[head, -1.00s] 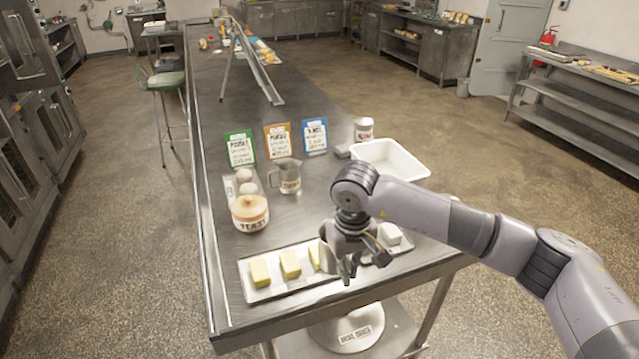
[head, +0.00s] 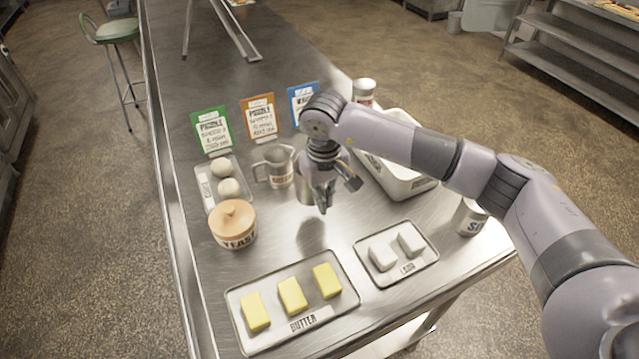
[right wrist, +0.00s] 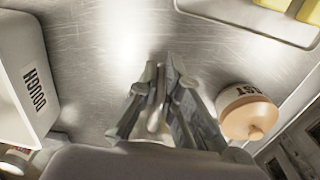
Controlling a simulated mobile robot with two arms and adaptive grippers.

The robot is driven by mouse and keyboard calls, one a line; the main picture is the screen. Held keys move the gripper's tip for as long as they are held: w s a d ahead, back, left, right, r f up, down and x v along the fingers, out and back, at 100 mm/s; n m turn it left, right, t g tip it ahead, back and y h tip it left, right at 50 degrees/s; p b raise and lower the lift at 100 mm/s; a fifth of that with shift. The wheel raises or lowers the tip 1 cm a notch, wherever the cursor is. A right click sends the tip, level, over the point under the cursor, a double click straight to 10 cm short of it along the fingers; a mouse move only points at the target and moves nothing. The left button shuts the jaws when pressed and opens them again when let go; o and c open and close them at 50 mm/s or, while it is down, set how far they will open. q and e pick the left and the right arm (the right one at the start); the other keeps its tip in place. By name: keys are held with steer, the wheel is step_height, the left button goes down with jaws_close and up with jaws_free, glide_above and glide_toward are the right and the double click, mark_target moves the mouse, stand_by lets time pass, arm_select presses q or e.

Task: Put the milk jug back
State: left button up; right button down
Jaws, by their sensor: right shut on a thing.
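My right gripper (head: 325,200) is above the steel table, shut on a metal jug (head: 304,187). The jug is mostly hidden behind the gripper, and its label does not show. In the right wrist view the fingers (right wrist: 160,88) close around a narrow pale part, probably the handle. A shadow lies on the table below, so the jug appears raised. A second metal jug (head: 275,168) with a label I cannot read surely stands just left of the gripper. My left gripper is not in view.
A yeast pot (head: 233,226), a dough-ball tray (head: 207,193), a butter tray (head: 243,333), a lard tray (head: 372,277) and a can (head: 468,218) surround bare tabletop. A white dough tub (head: 405,185) stands right of the gripper. Recipe cards (head: 211,131) stand behind.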

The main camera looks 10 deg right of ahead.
steer(key=f, duration=0.3)
steer(key=f+b, duration=0.1)
steer(key=shift+s+f, duration=0.25)
steer(key=shift+s, duration=0.05)
steer(key=shift+f, duration=0.65)
steer(key=shift+f+b, duration=0.15)
steer(key=shift+b, duration=0.15)
steer(key=shift+f, duration=0.1)
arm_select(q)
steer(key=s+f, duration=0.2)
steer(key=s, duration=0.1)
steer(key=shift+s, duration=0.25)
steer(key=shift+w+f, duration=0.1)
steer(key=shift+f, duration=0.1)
arm_select(e)
steer(key=shift+f, duration=0.2)
steer(key=shift+f+b, duration=0.25)
steer(key=shift+b, duration=0.25)
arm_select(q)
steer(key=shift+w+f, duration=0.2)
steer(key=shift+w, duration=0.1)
arm_select(e)
steer(key=c, duration=1.7)
jaws_free()
